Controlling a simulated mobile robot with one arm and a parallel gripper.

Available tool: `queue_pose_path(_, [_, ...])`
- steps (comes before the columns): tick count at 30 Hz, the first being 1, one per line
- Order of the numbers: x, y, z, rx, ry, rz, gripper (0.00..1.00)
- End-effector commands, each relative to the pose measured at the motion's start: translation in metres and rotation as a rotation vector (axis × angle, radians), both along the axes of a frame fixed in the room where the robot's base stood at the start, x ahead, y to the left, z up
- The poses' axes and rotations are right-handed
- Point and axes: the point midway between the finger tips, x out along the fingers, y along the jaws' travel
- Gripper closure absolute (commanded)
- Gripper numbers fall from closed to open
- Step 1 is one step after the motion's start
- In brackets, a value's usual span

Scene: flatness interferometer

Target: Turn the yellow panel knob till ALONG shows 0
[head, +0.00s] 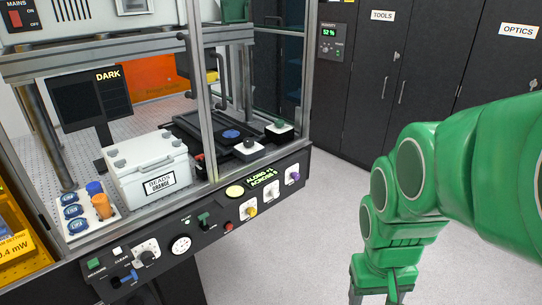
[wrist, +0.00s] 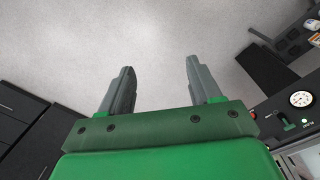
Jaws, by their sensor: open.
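The yellow knob (head: 251,211) is on a white plate on the black front panel (head: 215,240) of the interferometer in the head view. Above it a small display (head: 262,177) shows ALONG and ACROSS in green; ALONG seems to read +1, but the digits are small. My gripper (head: 380,296) hangs at the lower right of the head view, well apart from the panel, its tips cut off by the frame. In the wrist view my gripper (wrist: 158,78) is open and empty above the floor. I cannot make out the yellow knob there.
A white knob (head: 271,190) and a purple knob (head: 294,176) sit right of the yellow one. Dark cabinets (head: 400,70) stand behind; the floor (head: 310,230) between is clear.

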Motion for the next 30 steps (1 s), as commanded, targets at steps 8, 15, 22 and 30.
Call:
queue_pose_path(8, [0.095, -0.015, -0.020, -0.054, -0.154, 0.070, 0.37])
queue_pose_path(15, [0.171, -0.021, -0.041, -0.085, -0.282, 0.148, 0.37])
queue_pose_path(22, [0.240, -0.019, -0.061, -0.101, -0.409, 0.232, 0.37])
queue_pose_path(30, [0.315, -0.007, -0.090, -0.098, -0.553, 0.340, 0.37])
